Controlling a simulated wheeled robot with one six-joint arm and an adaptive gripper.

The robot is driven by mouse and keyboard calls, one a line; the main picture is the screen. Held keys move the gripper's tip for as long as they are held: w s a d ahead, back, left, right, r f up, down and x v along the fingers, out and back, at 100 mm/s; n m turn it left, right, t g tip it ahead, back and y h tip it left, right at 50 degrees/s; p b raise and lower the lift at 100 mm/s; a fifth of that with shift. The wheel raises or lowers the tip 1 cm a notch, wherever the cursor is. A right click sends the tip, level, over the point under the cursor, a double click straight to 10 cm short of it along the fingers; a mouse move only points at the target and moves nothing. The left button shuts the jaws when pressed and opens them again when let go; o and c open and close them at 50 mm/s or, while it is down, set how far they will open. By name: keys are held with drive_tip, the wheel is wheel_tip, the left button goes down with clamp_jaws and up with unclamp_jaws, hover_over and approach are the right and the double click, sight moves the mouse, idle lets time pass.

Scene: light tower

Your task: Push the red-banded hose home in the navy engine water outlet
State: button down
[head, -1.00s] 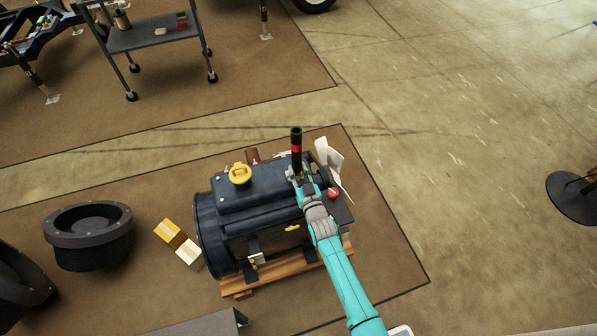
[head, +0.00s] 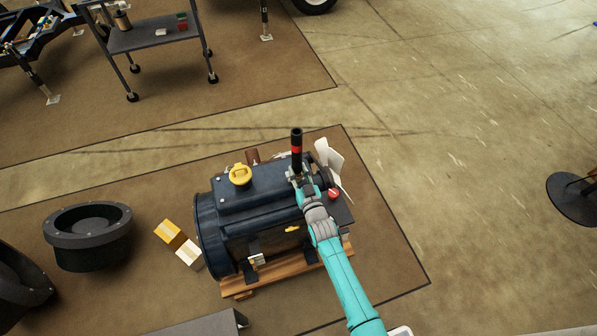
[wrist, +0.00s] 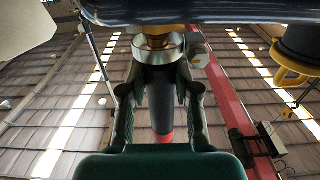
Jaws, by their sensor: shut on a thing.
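The black hose with a red band (head: 296,140) stands upright above the front right of the navy engine (head: 240,208). My gripper (head: 298,178) is at the hose's lower part, near the engine top. In the wrist view the fingers of my gripper (wrist: 160,98) are shut on the dark hose (wrist: 160,82), one on each side. The hose end meets a silver collar (wrist: 170,48) with a brass fitting (wrist: 152,30) against the navy outlet side (wrist: 190,12). How deep the hose sits cannot be told; the head view hides the joint behind my gripper.
A white fan (head: 332,165) and a red cap (head: 333,193) are close right of my gripper. The engine rests on a wooden pallet (head: 285,275).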

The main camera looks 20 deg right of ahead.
drive_tip(key=shift+f, duration=0.8)
idle(0.8)
drive_tip(key=shift+d+r, duration=0.1)
drive_tip(key=shift+r, duration=0.1)
drive_tip(key=shift+r, duration=0.6)
drive_tip(key=shift+w, duration=0.1)
idle(0.8)
drive_tip(key=shift+f, duration=0.55)
idle(0.3)
drive_tip(key=shift+f, duration=0.3)
idle(0.7)
drive_tip(key=shift+r, duration=0.15)
